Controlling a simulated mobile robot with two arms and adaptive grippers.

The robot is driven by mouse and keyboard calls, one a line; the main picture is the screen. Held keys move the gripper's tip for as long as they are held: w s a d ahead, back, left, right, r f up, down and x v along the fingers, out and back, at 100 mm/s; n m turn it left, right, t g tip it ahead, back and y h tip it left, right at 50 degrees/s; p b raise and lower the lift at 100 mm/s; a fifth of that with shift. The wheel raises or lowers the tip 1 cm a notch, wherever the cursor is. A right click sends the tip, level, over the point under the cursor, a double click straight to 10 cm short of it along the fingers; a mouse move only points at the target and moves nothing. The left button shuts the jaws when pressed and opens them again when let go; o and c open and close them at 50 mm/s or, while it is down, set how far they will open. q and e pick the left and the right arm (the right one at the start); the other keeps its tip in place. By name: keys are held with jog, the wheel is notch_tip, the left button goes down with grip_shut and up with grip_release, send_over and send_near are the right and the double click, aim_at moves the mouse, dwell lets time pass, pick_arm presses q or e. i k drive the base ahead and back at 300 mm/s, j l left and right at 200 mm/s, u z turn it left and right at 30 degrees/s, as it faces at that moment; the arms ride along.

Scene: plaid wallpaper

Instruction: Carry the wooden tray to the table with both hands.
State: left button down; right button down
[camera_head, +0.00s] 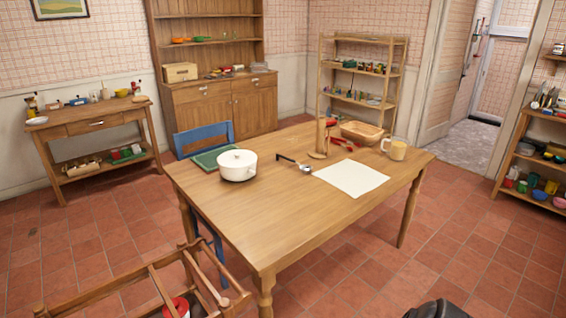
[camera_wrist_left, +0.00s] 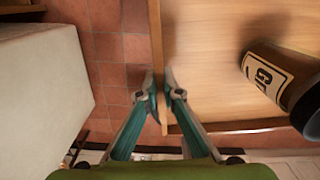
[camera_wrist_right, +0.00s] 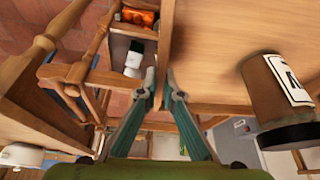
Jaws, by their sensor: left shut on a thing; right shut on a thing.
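The wooden tray (camera_wrist_left: 215,35) is out of the head view and shows in both wrist views. My left gripper (camera_wrist_left: 162,90) is shut on one edge of the tray. My right gripper (camera_wrist_right: 161,90) is shut on an edge of the tray (camera_wrist_right: 210,55) in the right wrist view. A brown jar (camera_wrist_left: 285,85) with a pale label and a dark end is with the tray; a similar jar shows in the right wrist view (camera_wrist_right: 272,85). The wooden table (camera_head: 250,225) stands ahead in the head view. Neither gripper shows there.
On the table are a white pot (camera_head: 237,167), a ladle (camera_head: 304,169), a pale sheet (camera_head: 350,179), a basket (camera_head: 362,132) and a mug (camera_head: 398,150). The table's near left part is bare. A wooden frame (camera_head: 150,268) stands at lower left.

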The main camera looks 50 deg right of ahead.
aim_at(284, 208)
jog(key=u, duration=0.45)
jog(key=l+u, duration=0.1)
jog(key=u, duration=1.35)
jog(key=k+l, duration=0.3)
jog(key=k, duration=0.15)
jog(key=k+l, duration=0.45)
jog(key=k, duration=0.4)
jog(key=k+l, duration=0.1)
jog(key=k, duration=0.4)
jog(key=k+z, duration=0.15)
jog(key=z, duration=0.2)
jog(key=k+l+z, duration=0.1)
jog(key=z, duration=1.3)
jog(key=k+l, duration=0.05)
